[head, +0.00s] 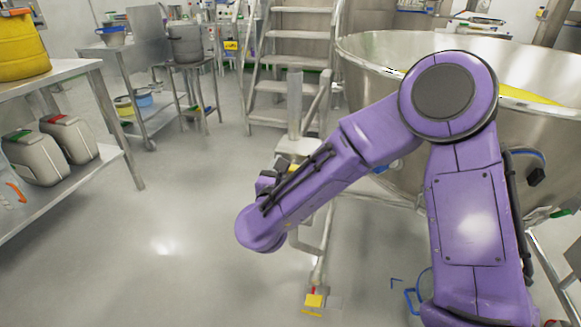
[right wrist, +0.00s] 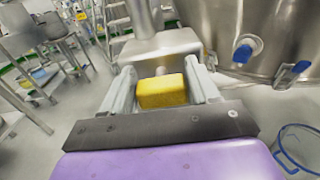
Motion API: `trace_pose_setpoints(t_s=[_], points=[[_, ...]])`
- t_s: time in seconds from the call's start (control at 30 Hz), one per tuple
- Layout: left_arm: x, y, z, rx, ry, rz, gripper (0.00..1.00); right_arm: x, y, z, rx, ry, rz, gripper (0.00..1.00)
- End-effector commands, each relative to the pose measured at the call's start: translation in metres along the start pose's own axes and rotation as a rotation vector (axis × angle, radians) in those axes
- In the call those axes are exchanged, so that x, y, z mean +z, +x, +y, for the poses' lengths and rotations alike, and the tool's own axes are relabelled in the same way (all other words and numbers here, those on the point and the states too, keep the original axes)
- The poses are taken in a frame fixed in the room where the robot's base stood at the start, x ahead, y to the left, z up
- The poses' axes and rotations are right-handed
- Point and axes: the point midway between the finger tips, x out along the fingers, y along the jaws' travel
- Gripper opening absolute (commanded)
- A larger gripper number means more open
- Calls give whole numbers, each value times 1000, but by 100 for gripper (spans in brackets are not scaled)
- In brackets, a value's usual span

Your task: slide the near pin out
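The near pin shows in the right wrist view as a yellow block-shaped handle (right wrist: 162,92) in front of a metal bracket (right wrist: 160,48). The pin's shaft is mostly hidden behind the handle. In the head view, a bit of yellow (head: 293,168) shows by the metal post, and my purple arm covers most of the right gripper. My left gripper is in neither view.
A large steel bowl (head: 375,75) stands at the right behind my arm. Steel steps (head: 300,50) rise behind the post. Another yellow piece (head: 314,300) sits low near the floor. A bench with canisters (head: 70,138) is at the left; the floor between is clear.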

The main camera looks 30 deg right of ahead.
Motion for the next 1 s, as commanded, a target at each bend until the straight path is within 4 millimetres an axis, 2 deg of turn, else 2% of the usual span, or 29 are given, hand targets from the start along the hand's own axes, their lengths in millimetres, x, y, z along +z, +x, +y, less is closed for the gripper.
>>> trace_pose_setpoints(t_s=[0.17, 0.37, 0.6, 0.63, 0.67, 1.0], points=[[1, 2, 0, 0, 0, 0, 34, -2, -3, 1, 1, 0, 0, 5], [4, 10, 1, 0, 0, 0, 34, -3, -22, 7, 3, -2, 1, 5], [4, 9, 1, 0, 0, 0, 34, -2, -24, 7, 2, -5, 4, 5], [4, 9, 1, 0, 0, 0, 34, -2, -24, 7, 2, -5, 4, 70], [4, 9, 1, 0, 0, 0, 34, -2, -24, 7, 2, -5, 3, 79], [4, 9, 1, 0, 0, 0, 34, -1, -26, 7, 2, -2, 1, 81]])
